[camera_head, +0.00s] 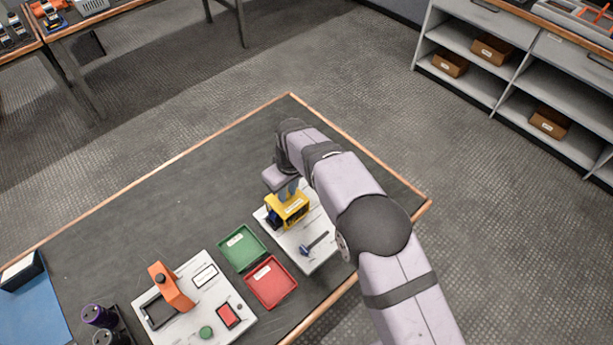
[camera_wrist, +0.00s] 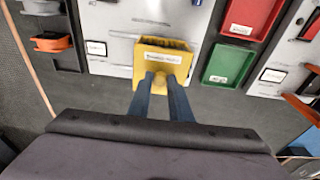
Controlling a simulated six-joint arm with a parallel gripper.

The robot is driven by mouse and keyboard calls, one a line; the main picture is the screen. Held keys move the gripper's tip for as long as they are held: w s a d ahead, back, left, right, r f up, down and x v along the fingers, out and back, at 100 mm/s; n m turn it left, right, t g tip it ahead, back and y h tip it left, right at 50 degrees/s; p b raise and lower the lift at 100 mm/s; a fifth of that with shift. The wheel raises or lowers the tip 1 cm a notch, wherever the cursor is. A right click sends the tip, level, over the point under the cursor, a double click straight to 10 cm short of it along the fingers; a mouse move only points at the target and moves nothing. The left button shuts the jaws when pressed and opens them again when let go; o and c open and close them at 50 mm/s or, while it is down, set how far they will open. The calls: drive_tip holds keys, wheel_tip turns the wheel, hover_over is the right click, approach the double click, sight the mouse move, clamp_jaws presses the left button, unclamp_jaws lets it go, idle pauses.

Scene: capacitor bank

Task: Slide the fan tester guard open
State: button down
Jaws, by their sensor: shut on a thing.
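The yellow guard (camera_head: 288,207) stands on a pale panel (camera_head: 318,262) near the right end of the dark table. It is box-shaped with a pale label on it. A dark blue part shows at its left side. In the wrist view the yellow guard (camera_wrist: 163,56) is at the upper middle, over the edge of the panel. My gripper (camera_head: 287,190) reaches down onto the guard. In the wrist view its two blue-grey fingers (camera_wrist: 166,78) are close together and shut at the guard's near face. What lies inside the guard is mostly hidden.
A blue-handled lever (camera_head: 315,243) sits on the same panel, in front of the guard. A green tray (camera_head: 242,248) and a red tray (camera_head: 270,283) lie left of it. Another panel with an orange bracket (camera_head: 172,286) stands further left. The table behind is clear.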

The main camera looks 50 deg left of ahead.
drive_tip(key=w+b, duration=0.1)
drive_tip(key=w, duration=0.6)
idle(1.0)
drive_tip(key=shift+w, duration=0.1)
drive_tip(key=c, duration=1.8)
unclamp_jaws()
drive_tip(key=shift+r, duration=0.1)
wheel_tip(320, 180, up, 7)
drive_tip(key=p, duration=0.4)
